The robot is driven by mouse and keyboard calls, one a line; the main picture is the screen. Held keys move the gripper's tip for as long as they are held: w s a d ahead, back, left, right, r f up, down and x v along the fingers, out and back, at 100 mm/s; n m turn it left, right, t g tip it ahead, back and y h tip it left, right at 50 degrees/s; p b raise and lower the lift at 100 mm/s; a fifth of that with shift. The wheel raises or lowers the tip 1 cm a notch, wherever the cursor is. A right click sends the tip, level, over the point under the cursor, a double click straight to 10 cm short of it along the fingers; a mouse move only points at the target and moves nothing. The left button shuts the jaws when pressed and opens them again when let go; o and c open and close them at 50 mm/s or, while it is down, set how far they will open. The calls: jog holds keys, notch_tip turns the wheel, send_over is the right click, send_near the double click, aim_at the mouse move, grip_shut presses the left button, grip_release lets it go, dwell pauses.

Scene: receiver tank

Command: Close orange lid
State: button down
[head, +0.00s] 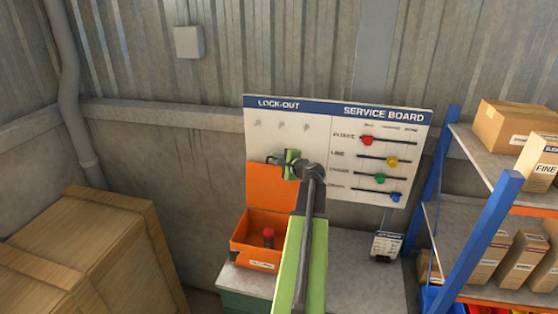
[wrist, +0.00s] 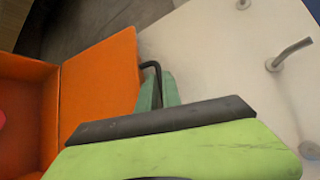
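The orange box (head: 252,254) stands on a bench with its orange lid (head: 268,185) raised upright at the back, against the service board. A red-topped item (head: 268,236) is inside the box. My gripper (head: 282,158) is at the upper right edge of the lid, in front of the board. In the wrist view the lid (wrist: 100,95) is close on the left, beside my gripper (wrist: 158,95). A thin black bent piece (wrist: 152,70) shows between lid and gripper; I cannot tell what it belongs to. The finger gap is hidden.
The service board (head: 350,195) carries coloured sliders on the right and bare pegs (head: 282,125) at upper left. A wooden crate (head: 85,255) stands at left. A blue shelf rack (head: 480,225) with cardboard boxes stands at right. A small labelled device (head: 386,245) sits on the bench.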

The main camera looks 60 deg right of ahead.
jog(key=shift+s+d+f, duration=0.1)
jog(key=shift+s+d, duration=0.1)
jog(key=shift+s, duration=0.1)
dwell(1.0)
